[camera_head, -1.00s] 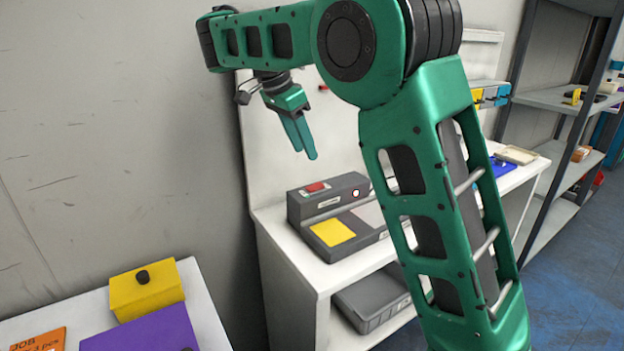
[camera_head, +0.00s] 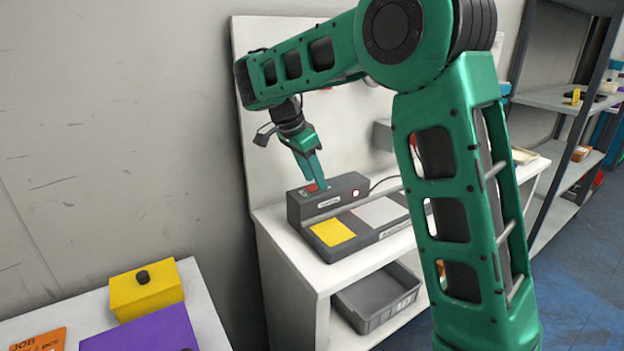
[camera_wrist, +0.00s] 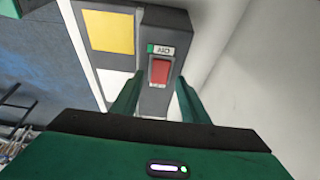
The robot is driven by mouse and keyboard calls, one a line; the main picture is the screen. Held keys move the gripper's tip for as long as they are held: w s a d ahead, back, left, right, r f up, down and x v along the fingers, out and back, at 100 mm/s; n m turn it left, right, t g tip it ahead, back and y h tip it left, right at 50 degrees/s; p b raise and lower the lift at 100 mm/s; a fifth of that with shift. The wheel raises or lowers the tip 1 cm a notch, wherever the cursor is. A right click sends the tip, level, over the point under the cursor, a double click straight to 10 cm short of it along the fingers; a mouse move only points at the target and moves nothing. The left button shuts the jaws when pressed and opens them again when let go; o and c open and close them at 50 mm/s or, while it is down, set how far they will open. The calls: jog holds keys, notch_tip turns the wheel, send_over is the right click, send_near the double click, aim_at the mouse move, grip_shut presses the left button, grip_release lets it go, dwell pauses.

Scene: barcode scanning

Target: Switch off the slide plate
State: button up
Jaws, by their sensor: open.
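The slide plate (camera_head: 372,238) is a dark grey station on the white bench, with a raised back housing (camera_head: 345,196) and a yellow square (camera_head: 332,232) on its lower front. A red rocker switch (camera_wrist: 159,70) sits on top of the housing, beside a small green mark and a white label in the wrist view. My gripper (camera_head: 319,188) points down at the switch in the head view, with its fingertips close to it. In the wrist view the two green fingers (camera_wrist: 156,97) are apart, one on each side of the switch's near end. I cannot tell whether they touch it.
A grey bin (camera_head: 376,300) stands on the shelf below the bench. A yellow box (camera_head: 146,290) and a purple surface (camera_head: 140,333) are on a table at the lower left. A wall rises close behind the housing. A grey shelf rack (camera_head: 560,100) stands at the right.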

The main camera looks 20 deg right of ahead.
jog(key=shift+d+f, duration=0.1)
jog(key=shift+f, duration=0.15)
grip_shut()
jog(key=shift+w+d+y, duration=0.1)
jog(key=shift+d+y, duration=0.25)
jog(key=shift+y, duration=0.35)
jog(key=shift+w+d+g+y, duration=0.15)
jog(key=shift+g+y, duration=0.15)
jog(key=shift+y, duration=0.4)
jog(key=shift+r, duration=0.1)
grip_release()
